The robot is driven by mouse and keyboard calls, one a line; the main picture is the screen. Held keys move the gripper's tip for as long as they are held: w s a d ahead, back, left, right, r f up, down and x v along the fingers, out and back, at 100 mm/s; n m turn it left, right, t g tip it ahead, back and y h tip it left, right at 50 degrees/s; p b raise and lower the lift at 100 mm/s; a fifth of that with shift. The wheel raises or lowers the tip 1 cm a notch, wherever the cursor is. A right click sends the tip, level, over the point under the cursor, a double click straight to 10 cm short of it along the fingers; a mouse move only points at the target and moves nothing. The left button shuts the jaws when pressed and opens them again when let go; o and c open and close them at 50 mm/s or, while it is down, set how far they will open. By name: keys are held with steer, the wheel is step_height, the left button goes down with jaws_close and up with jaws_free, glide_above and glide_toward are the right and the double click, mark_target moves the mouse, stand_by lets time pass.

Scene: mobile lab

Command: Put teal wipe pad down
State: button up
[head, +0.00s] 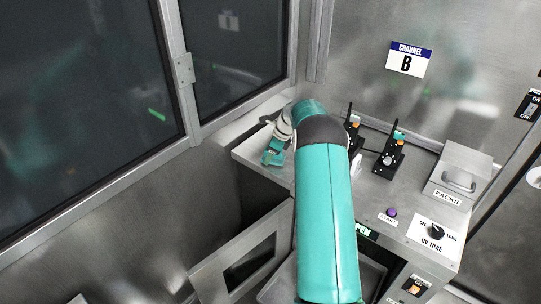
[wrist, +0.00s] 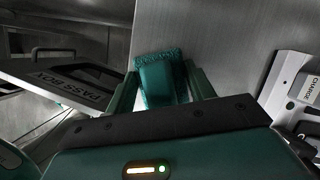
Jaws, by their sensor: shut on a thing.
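The teal wipe pad (wrist: 162,78) sits between the two fingers of my gripper (wrist: 160,92) in the wrist view. The gripper is shut on it. A bare metal surface lies behind the pad; I cannot tell whether the pad touches it. In the head view my gripper (head: 273,156) is small, at the left end of the steel counter (head: 372,205), and the pad cannot be told apart from it there. My teal arm hides part of the counter's middle.
Two black radios (head: 391,156) stand in chargers on the counter. A PACKS box (head: 460,172), a purple button (head: 391,212) and a UV TIME dial (head: 437,231) are to the right. An open hatch door (head: 240,262) is below. The PASS BOX panel (wrist: 75,80) is left in the wrist view.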

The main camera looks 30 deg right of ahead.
steer(key=shift+f, duration=0.3)
steer(key=shift+f, duration=0.1)
steer(key=shift+f, duration=0.35)
